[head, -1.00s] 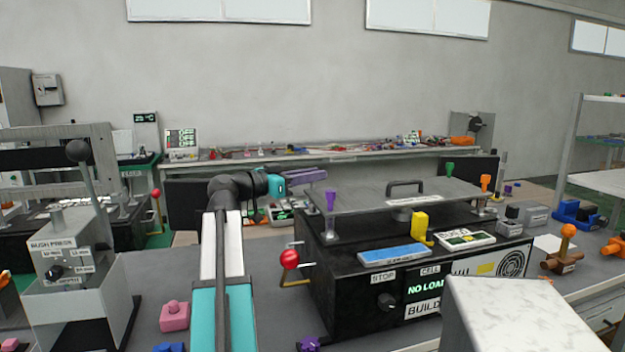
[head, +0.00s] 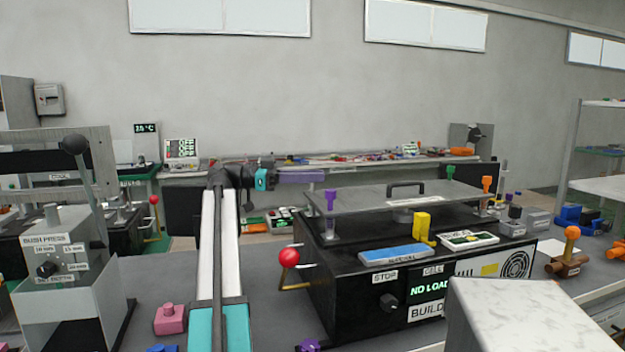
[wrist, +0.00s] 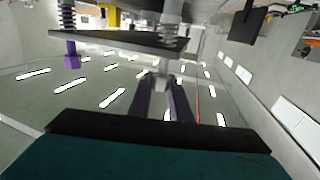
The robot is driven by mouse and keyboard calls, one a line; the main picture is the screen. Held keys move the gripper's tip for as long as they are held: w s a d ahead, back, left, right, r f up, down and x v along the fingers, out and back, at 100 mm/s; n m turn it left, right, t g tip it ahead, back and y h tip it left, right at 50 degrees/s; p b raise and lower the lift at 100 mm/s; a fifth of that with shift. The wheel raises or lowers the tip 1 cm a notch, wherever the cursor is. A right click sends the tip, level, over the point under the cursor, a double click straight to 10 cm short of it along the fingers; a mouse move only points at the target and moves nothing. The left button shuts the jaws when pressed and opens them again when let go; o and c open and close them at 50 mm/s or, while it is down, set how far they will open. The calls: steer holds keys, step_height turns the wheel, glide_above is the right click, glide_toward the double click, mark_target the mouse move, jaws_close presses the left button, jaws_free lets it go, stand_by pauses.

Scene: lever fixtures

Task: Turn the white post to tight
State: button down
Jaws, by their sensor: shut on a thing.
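My gripper (head: 322,177) reaches in from the left, at the far left corner of the grey plate (head: 380,198) on the black test fixture (head: 345,285). In the wrist view its purple fingers (wrist: 163,80) are shut on a small pale piece, the white post (wrist: 162,68), beside the plate's edge. A spring-wrapped shaft (wrist: 172,32) stands just beyond the fingertips. In the head view the white post cannot be made out behind the fingers. I cannot read any tight mark.
Purple (head: 331,201), orange (head: 487,185) and green (head: 451,173) posts stand at other plate corners. A red-ball lever (head: 289,257) sticks out at the fixture's left side. A bush press (head: 60,255) stands at the left. A black handle (head: 405,186) rises from the plate.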

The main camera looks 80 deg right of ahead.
steer(key=shift+w+d+r+m+y, duration=0.1)
steer(key=shift+m+y, duration=0.6)
steer(key=shift+y, duration=0.4)
steer(key=shift+d+m+y, duration=0.1)
steer(key=shift+m+y, duration=0.6)
steer(key=shift+y, duration=0.4)
steer(key=shift+a+y, duration=0.15)
steer(key=shift+y, duration=0.15)
steer(key=c, duration=1.6)
jaws_free()
steer(key=shift+c, duration=0.2)
